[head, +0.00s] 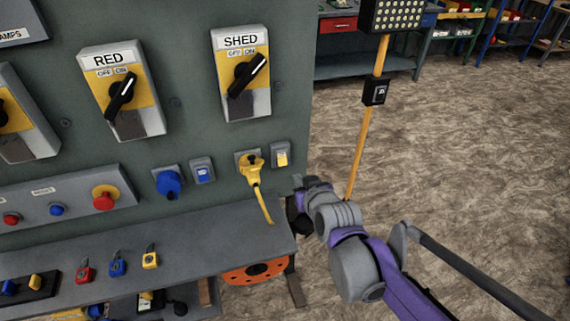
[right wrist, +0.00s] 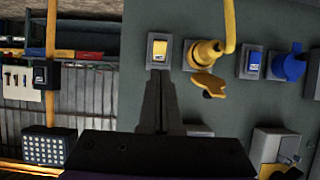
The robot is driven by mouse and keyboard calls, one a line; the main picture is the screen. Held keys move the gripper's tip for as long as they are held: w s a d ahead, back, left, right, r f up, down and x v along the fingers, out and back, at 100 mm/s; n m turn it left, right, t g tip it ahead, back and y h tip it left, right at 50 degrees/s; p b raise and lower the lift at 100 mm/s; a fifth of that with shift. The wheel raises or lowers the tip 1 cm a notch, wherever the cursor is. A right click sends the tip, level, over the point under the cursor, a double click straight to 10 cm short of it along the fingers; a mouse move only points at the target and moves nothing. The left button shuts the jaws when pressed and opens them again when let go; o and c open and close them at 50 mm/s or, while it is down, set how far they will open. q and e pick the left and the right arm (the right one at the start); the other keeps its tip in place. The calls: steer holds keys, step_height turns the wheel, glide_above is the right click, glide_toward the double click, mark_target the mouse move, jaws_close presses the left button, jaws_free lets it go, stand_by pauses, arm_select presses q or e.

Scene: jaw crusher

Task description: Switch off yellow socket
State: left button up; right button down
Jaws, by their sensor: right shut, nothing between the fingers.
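The yellow socket (head: 251,162) is on the green panel, with a yellow plug and cable in it; it also shows in the right wrist view (right wrist: 205,54). Beside it is a grey switch box with a yellow rocker (head: 282,155), also seen in the right wrist view (right wrist: 159,48). My right gripper (head: 297,182) is at the panel's right edge, just below the yellow switch. In the right wrist view its shut, empty fingers (right wrist: 158,76) point at the yellow switch, tips close to its edge; I cannot tell whether they touch. My left gripper is out of view.
A blue socket (head: 168,183) and blue switch (head: 202,171) sit left of the yellow socket. Rotary switches marked RED (head: 122,92) and SHED (head: 241,75) are above. A grey shelf (head: 200,243) with small padlocks juts out below. Open floor lies right, past a yellow pole (head: 361,150).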

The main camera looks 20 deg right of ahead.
mark_target(282, 162)
steer(key=b+x, duration=0.1)
steer(key=x, duration=1.3)
steer(key=shift+s, duration=0.1)
steer(key=shift+f, duration=0.2)
steer(key=shift+r, duration=0.2)
steer(key=shift+w+r+p, duration=0.25)
steer(key=shift+r+p, duration=0.25)
steer(key=shift+r, duration=0.15)
steer(key=shift+s, duration=0.1)
